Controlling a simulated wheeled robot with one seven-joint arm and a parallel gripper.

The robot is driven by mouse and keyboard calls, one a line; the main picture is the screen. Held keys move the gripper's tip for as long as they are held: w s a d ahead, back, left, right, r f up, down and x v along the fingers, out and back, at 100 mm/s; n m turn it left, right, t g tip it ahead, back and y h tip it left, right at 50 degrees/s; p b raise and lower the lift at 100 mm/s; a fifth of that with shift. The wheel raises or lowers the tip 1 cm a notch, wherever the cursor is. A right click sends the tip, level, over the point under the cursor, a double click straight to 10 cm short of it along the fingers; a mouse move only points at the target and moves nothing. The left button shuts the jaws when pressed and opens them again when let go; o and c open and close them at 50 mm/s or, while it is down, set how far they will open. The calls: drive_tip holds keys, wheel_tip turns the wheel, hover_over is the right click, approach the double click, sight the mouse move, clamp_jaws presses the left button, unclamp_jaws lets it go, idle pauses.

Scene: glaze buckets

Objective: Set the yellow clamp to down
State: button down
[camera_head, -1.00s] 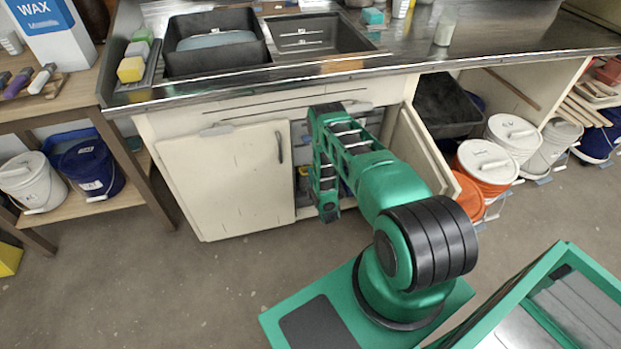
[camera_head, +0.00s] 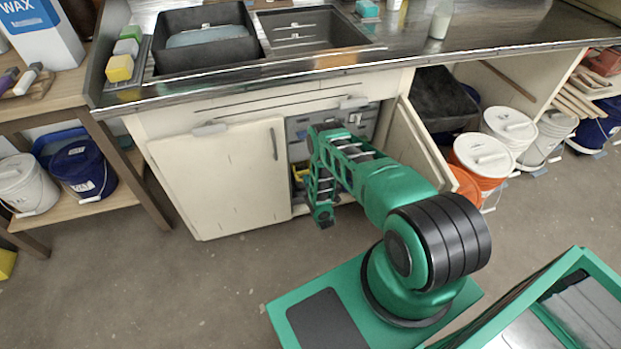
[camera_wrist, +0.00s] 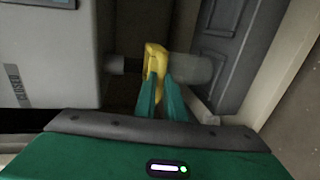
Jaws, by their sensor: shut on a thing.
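The yellow clamp (camera_wrist: 152,62) sits on a grey horizontal pipe (camera_wrist: 190,69) in the wrist view. My gripper (camera_wrist: 160,80) has its two green fingers close together at the clamp's lower part, shut on it. The fingers hide some of the clamp's lower end. In the head view, a small yellow patch (camera_head: 300,171) shows inside the open cabinet to the left of my arm. I cannot tell if it is the clamp.
A white box marked "CLOSED" (camera_wrist: 50,50) stands left of the clamp. A grey panel (camera_wrist: 222,50) is at the right. In the head view, the cabinet's left door (camera_head: 222,180) is shut and its right door (camera_head: 416,150) stands open. Orange buckets stand beyond it.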

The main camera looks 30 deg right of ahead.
drive_tip(key=shift+s+f, duration=0.1)
drive_tip(key=shift+f, duration=0.15)
drive_tip(key=c, duration=1.8)
unclamp_jaws()
drive_tip(key=shift+f, duration=0.1)
drive_tip(key=v, duration=1)
drive_tip(key=shift+s, duration=0.25)
